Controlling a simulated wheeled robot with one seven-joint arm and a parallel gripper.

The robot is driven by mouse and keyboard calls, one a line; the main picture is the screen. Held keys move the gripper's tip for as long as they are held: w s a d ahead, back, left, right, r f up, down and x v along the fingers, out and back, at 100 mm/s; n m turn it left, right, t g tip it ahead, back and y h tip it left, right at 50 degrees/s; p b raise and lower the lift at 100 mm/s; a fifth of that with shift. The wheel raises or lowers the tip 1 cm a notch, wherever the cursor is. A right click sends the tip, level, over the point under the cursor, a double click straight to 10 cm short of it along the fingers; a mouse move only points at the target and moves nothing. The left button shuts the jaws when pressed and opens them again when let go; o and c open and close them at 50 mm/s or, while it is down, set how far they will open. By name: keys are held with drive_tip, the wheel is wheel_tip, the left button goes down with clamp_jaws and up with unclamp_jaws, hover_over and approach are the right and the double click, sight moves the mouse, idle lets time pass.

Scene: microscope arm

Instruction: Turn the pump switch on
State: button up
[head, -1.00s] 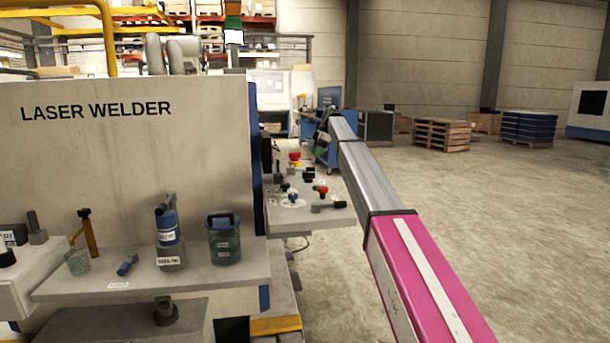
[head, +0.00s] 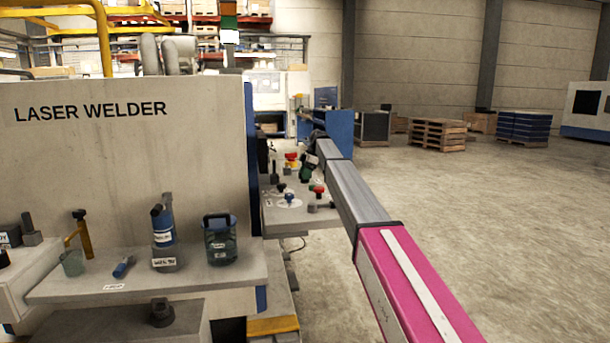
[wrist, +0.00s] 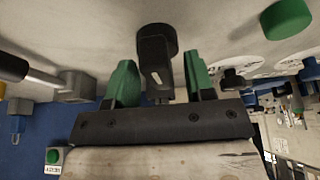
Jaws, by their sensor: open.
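A control panel (head: 272,216) juts out to the right of the laser welder, with several small knobs and buttons on it. My gripper (head: 308,168) is over this panel in the head view, small and partly hidden by my arm. In the wrist view my gripper (wrist: 160,75) is open, with its two green fingers apart. A black rotary switch (wrist: 155,42) with a pale mark shows between and beyond the fingers. I cannot tell whether either finger touches it. No label reading pump is legible, so I cannot confirm which control is the pump switch.
In the wrist view a grey lever (wrist: 75,85) lies left of the fingers. In the head view a shelf (head: 200,285) holds a blue bottle and a jug.

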clamp_jaws()
drive_tip(key=shift+m, duration=0.4)
drive_tip(key=m+t, duration=0.1)
drive_tip(key=m, duration=0.2)
drive_tip(key=shift+s+m+t, duration=0.1)
drive_tip(key=shift+m+t, duration=0.3)
drive_tip(key=m+t, duration=0.1)
drive_tip(key=m, duration=0.3)
drive_tip(key=shift+m+t, duration=0.3)
drive_tip(key=shift+t, duration=0.1)
drive_tip(key=m+t+h, duration=0.1)
drive_tip(key=m, duration=0.3)
drive_tip(key=m+h, duration=0.1)
drive_tip(key=m, duration=0.1)
drive_tip(key=m+t, duration=0.1)
drive_tip(key=m, duration=0.1)
drive_tip(key=shift+m+h, duration=0.3)
drive_tip(key=shift+h, duration=0.1)
unclamp_jaws()
